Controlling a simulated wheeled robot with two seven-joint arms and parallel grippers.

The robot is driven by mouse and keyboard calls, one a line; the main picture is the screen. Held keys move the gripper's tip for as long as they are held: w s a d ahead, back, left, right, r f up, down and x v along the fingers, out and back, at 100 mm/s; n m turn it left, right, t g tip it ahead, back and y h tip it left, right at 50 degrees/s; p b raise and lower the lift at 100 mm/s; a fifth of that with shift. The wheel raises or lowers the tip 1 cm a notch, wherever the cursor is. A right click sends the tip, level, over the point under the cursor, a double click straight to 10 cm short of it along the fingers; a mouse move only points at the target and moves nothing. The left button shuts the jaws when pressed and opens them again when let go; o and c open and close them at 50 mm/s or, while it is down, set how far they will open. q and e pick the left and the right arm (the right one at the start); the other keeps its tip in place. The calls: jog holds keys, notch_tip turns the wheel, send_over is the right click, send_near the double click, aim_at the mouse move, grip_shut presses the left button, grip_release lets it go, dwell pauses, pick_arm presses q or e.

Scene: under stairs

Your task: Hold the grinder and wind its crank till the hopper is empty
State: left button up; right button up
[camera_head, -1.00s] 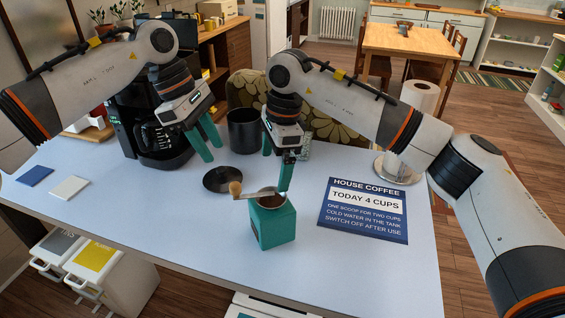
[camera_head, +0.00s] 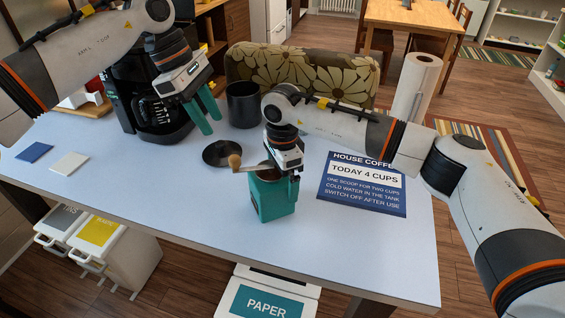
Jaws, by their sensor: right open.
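The teal grinder (camera_head: 273,212) stands upright on the white table. Its crank (camera_head: 250,169) points left over the dark lid and ends in a wooden knob (camera_head: 234,161). My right gripper (camera_head: 275,190) is lowered over the grinder from above, its jaws open about the body. Its fingers are nearly the same teal, so I cannot tell whether they touch it. The gripper covers most of the hopper; only a little brown shows at its rim. My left gripper (camera_head: 207,117) is open and empty in the air, in front of the coffee maker, up and left of the grinder.
A black coffee maker (camera_head: 150,105) and dark canister (camera_head: 243,104) stand behind. A dark round lid (camera_head: 221,153) lies beside the knob. A blue sign (camera_head: 362,184) lies to the right, near a paper roll (camera_head: 415,88).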

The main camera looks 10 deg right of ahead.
jog(key=shift+f, duration=0.3)
jog(key=c, duration=1.3)
pick_arm(q)
grip_shut()
dwell(0.4)
jog(key=s+d+n+t+y, duration=0.1)
jog(key=s+d+n+y, duration=0.3)
jog(key=s+d+n, duration=0.1)
notch_tip(320, 180, down, 10)
jog(key=shift+w+a+r, duration=0.2)
jog(key=shift+r, duration=0.05)
dwell(0.6)
